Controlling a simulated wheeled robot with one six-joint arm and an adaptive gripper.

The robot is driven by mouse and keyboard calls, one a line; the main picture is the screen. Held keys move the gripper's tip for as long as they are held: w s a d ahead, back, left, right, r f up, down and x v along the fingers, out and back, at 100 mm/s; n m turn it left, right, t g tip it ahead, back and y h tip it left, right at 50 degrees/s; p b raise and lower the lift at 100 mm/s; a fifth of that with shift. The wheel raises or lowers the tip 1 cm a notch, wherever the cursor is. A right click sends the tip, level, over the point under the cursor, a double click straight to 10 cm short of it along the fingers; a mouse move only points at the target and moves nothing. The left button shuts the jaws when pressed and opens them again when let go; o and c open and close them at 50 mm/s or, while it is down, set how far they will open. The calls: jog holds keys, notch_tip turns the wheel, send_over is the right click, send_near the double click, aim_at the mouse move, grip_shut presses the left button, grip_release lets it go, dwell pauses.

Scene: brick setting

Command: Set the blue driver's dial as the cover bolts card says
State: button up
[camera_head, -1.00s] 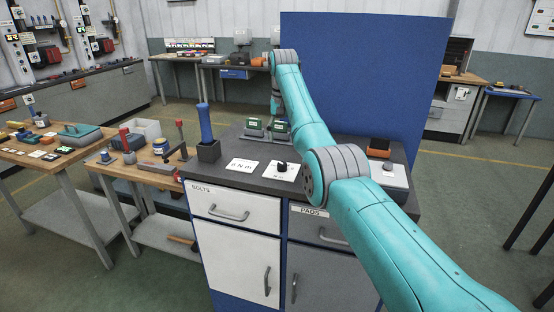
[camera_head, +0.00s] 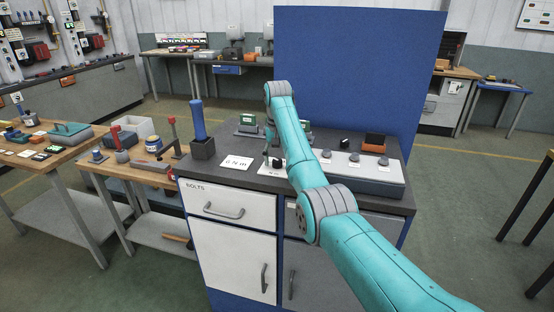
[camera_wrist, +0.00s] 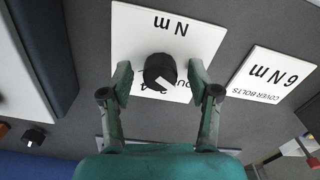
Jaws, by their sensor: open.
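The blue driver (camera_head: 198,122) stands upright in a dark block at the left of the cabinet top. The cover bolts card (camera_wrist: 271,76) reads "6 N m"; it also lies in the head view (camera_head: 237,163), right of the driver. A black dial (camera_wrist: 160,70) with a white pointer mark sits on a white plate (camera_wrist: 188,32) printed "N m". The pointer slants to the lower right in the wrist view; its scale is mostly hidden. My gripper (camera_wrist: 160,86) is open, its two fingers on either side of the dial. I cannot tell whether they touch it.
A grey panel (camera_head: 368,179) with several knobs lies on the right of the cabinet top, with an orange-topped box (camera_head: 374,142) behind it. Green-faced devices (camera_head: 247,121) stand at the back. A blue screen (camera_head: 355,75) rises behind. A bench (camera_head: 140,172) with tools adjoins at left.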

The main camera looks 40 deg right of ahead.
jog(key=shift+c, duration=0.2)
jog(key=c, duration=1.1)
jog(key=m, duration=0.5)
jog(key=shift+m, duration=0.4)
jog(key=m, duration=0.6)
jog(key=shift+w+a, duration=0.1)
jog(key=shift+w, duration=0.05)
jog(key=m, duration=0.6)
jog(key=shift+m, duration=0.3)
jog(key=m, duration=0.5)
jog(key=shift+w, duration=0.15)
jog(key=shift+m, duration=0.4)
